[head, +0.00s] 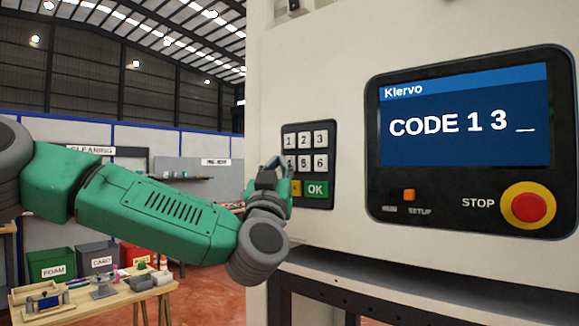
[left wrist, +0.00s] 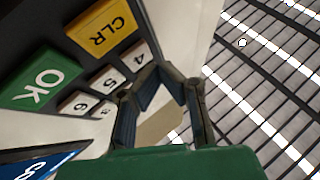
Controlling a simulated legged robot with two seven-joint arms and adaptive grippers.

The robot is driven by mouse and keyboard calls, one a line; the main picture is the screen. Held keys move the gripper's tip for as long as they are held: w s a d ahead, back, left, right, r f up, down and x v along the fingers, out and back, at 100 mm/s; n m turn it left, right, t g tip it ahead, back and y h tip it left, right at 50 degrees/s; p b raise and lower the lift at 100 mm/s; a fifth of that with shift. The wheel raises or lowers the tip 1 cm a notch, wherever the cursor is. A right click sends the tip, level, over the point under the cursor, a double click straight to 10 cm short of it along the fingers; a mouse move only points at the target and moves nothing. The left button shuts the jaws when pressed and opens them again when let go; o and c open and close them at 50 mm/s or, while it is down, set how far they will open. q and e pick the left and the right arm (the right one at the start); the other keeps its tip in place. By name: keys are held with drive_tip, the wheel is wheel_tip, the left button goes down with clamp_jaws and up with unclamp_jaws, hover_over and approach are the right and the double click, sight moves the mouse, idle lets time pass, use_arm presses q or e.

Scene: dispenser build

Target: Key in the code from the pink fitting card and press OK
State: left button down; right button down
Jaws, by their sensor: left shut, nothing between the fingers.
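The keypad (head: 309,163) is a dark panel on a pale machine front, with white number keys, a yellow key and a green OK key (head: 315,189). The blue screen (head: 464,115) reads "CODE 1 3 _". My left gripper (head: 281,161) is at the keypad's left edge, shut and empty. It partly hides the left keys. In the left wrist view its tips (left wrist: 157,68) are beside the 4 key (left wrist: 138,57); I cannot tell whether they touch it. The yellow CLR key (left wrist: 106,28) and the OK key (left wrist: 39,81) also show there. I cannot make out a pink card. My right gripper is out of view.
A red STOP button (head: 527,207) on a yellow ring and an orange SETUP button (head: 409,195) sit below the screen. A workbench (head: 105,302) with small items stands at lower left, before labelled bins. The space in front of the screen is clear.

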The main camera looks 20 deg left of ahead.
use_arm(q)
drive_tip(key=shift+w+d, duration=0.1)
drive_tip(key=shift+w, duration=0.05)
drive_tip(key=shift+w+d+r, duration=0.1)
drive_tip(key=shift+w+d, duration=0.05)
drive_tip(key=shift+w+d, duration=0.1)
drive_tip(key=shift+w, duration=0.3)
idle(0.9)
idle(0.3)
drive_tip(key=shift+s+a, duration=0.3)
drive_tip(key=shift+s, duration=0.5)
drive_tip(key=shift+b, duration=0.3)
drive_tip(key=s, duration=0.1)
drive_tip(key=s+a+b, duration=0.1)
drive_tip(key=s, duration=0.2)
drive_tip(key=shift+s+a, duration=0.3)
drive_tip(key=shift+a, duration=0.1)
